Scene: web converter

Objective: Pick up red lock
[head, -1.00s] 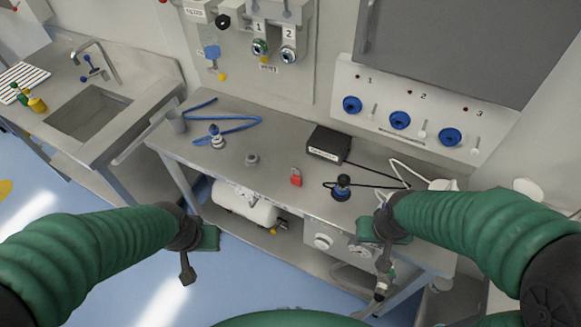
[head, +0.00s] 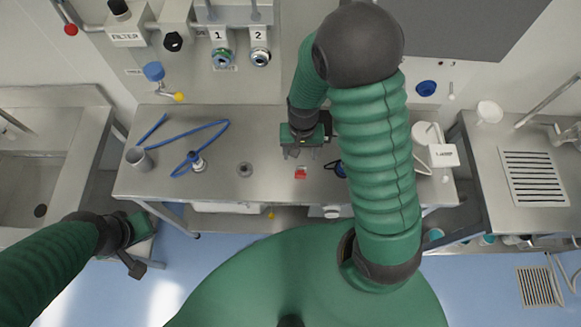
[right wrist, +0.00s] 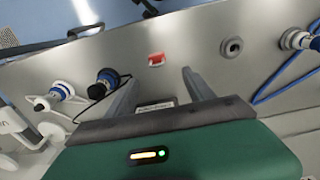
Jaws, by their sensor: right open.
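The red lock (head: 301,173) lies on the steel table (head: 262,190), near its front edge and right of the middle. It also shows in the right wrist view (right wrist: 156,59), beyond the fingertips and between their directions. My right gripper (head: 305,152) hangs over the table just behind the lock. Its two fingers (right wrist: 158,82) are spread apart with nothing between them, and the lock is clear of them. My left gripper (head: 136,268) is away from the table at the lower left; its jaw state is unclear.
A blue hose (head: 205,130) with a fitting, a grey cup (head: 139,159) and a small grey round part (head: 245,169) stand left of the lock. A blue-and-black connector (right wrist: 107,79) with a black cable is close on the other side.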

